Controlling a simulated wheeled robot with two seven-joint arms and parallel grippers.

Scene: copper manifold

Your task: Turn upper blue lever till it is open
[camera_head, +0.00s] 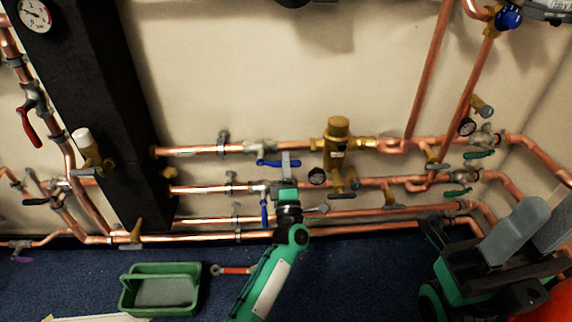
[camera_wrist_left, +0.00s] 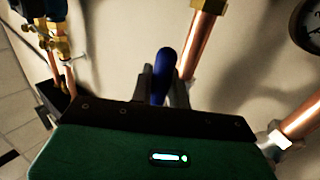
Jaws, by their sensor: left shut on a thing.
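The upper blue lever (camera_head: 268,163) sits on a valve (camera_head: 258,147) in the upper horizontal copper pipe. It lies about level, roughly along the pipe. My left gripper (camera_head: 289,160) reaches up from below, its grey fingers across the lever's right part. In the left wrist view the blue lever (camera_wrist_left: 163,72) stands between the two fingers (camera_wrist_left: 162,90), which are shut on it. The gripper's body hides the lever's lower part there. A lower blue lever (camera_head: 264,213) hangs straight down on the pipe below, just left of my gripper.
A brass fitting (camera_head: 337,135) with a gauge (camera_head: 317,177) stands close to the right of my left gripper. A green crate (camera_head: 160,289) and a red-handled tool (camera_head: 236,270) lie on the blue floor.

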